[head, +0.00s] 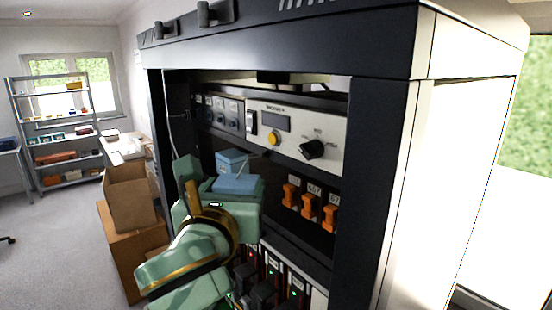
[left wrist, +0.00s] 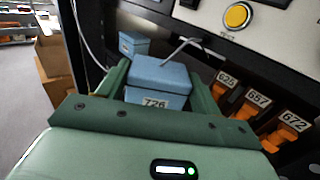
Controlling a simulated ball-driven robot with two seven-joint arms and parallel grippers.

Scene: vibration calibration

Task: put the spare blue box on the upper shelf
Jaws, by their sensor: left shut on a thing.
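My left gripper (head: 228,186) reaches into the dark cabinet and is shut on a blue box (head: 237,184). In the left wrist view the held box (left wrist: 158,78) sits between the green fingers (left wrist: 160,88) and carries a white label reading 726. A grey bent rod (left wrist: 182,46) shows at its top right; I cannot tell whether it is joined to the box. A second, smaller-looking blue box (head: 232,161) is behind the held one and also shows in the left wrist view (left wrist: 134,44). What it rests on is hidden. My right gripper is not in view.
The cabinet's panel has a yellow button (head: 273,138) and a black knob (head: 312,149). Several numbered orange parts (head: 309,206) stand right of the held box. The dark front post (head: 366,190) is farther right. Cardboard boxes (head: 130,195) and a metal shelf rack (head: 60,150) are left.

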